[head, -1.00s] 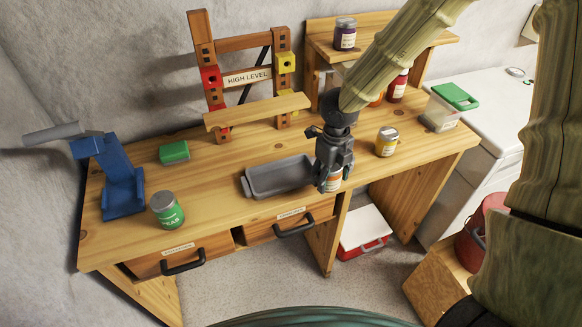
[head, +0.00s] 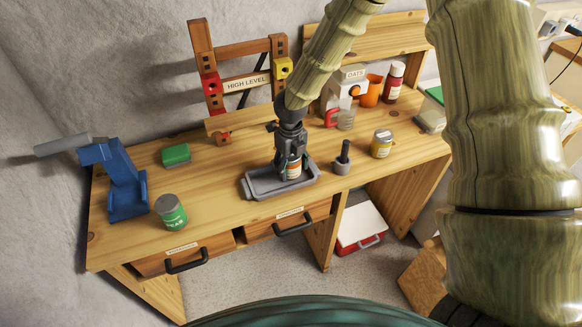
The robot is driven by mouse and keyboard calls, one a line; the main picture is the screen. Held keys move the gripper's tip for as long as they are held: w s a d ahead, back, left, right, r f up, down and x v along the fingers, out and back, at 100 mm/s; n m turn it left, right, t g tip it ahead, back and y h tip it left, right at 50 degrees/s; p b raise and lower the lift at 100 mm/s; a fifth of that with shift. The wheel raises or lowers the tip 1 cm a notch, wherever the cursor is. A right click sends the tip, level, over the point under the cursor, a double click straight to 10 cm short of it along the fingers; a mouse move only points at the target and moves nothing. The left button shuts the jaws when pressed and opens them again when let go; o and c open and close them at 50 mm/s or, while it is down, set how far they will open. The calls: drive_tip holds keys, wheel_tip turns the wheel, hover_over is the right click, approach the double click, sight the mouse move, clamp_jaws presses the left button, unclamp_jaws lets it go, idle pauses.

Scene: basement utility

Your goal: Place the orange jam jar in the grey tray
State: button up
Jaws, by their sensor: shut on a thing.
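The grey tray (head: 262,187) lies on the wooden workbench, near its front edge above the right drawer. My gripper (head: 292,166) points down over the tray and is shut on the orange jam jar (head: 293,172). The jar looks upright, with an orange and white label. My fingers hide its upper part and sides. The jar appears within the tray's outline; I cannot tell whether its base touches the tray floor.
A mortar with pestle (head: 343,160) and a yellow-labelled jar (head: 382,144) stand right of the tray. A green can (head: 171,211), a green box (head: 176,155) and a blue stand (head: 122,185) are to the left. The wooden high-level rack (head: 240,85) is behind.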

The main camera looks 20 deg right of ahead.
drive_tip(key=shift+f+p, duration=0.3)
drive_tip(key=shift+f, duration=0.7)
drive_tip(key=shift+f, duration=0.1)
drive_tip(key=o, duration=1.4)
wheel_tip(320, 180, up, 12)
drive_tip(key=b, duration=0.2)
drive_tip(key=shift+b, duration=0.4)
